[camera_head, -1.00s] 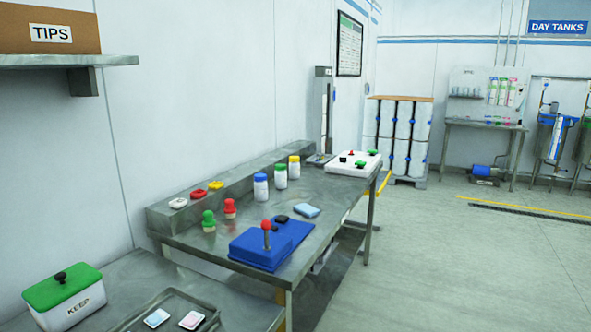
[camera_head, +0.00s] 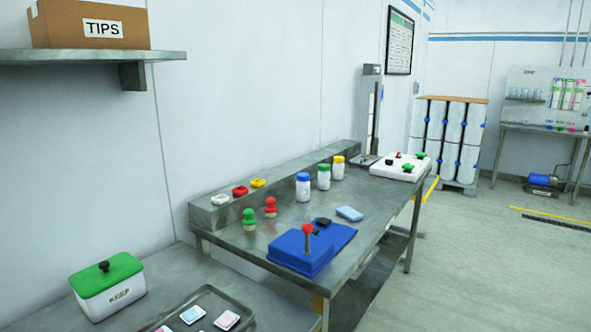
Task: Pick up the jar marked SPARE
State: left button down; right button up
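Three white jars stand upright in a row on the steel bench: one with a blue lid (camera_head: 303,188), one with a green lid (camera_head: 324,178) and one with a yellow lid (camera_head: 338,168). I cannot read any SPARE marking on them from here. A white box with a green lid and black knob (camera_head: 108,287), marked KEEP, sits on the nearer table at lower left. Neither of my grippers is in view.
On the bench (camera_head: 262,243) are a blue block with a red-knobbed lever (camera_head: 308,251), green (camera_head: 249,220) and red (camera_head: 270,208) stampers, a light blue pad (camera_head: 349,214) and a white control box (camera_head: 399,166). A TIPS box (camera_head: 90,25) sits on the shelf.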

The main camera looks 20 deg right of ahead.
aim_at(338, 168)
jog(key=i+l+u, duration=0.2)
jog(key=l, duration=0.15)
jog(key=i+l+u, duration=0.2)
jog(key=l, duration=0.15)
jog(key=l+u, duration=0.2)
jog(key=l, duration=0.15)
jog(key=i+l+u, duration=0.2)
jog(key=l, duration=0.2)
jog(key=k+j, duration=0.05)
jog(key=k, duration=0.05)
